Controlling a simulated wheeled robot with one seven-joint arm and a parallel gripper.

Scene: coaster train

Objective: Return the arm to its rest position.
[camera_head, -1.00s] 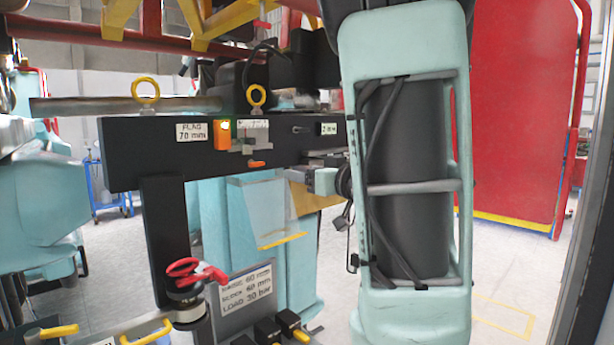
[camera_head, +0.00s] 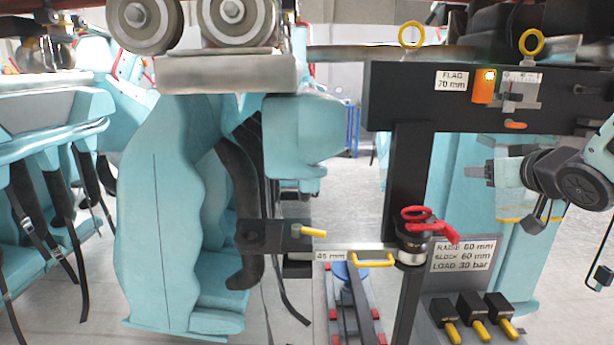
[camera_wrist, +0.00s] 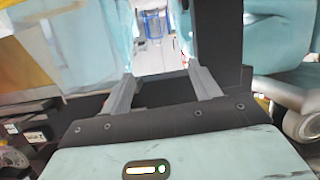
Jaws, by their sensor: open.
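My gripper (camera_wrist: 164,84) shows in the wrist view with its two grey fingers spread apart. Nothing is between the fingers; floor and a distant blue frame (camera_wrist: 152,24) show beyond them. In the head view, the dark wrist end of my arm (camera_head: 575,180) is at the right edge, in front of the right part of the black beam stand. Most of my arm is outside the head view.
The black beam (camera_head: 425,98) carries a "FLAG 70 mm" label and a lit orange block (camera_head: 485,86). A red-handled clamp (camera_head: 428,224), yellow-tipped levers (camera_head: 480,318) and a yellow handle (camera_head: 373,260) stand below. Turquoise train seats (camera_head: 165,210) fill the left, with wheels (camera_head: 238,18) above.

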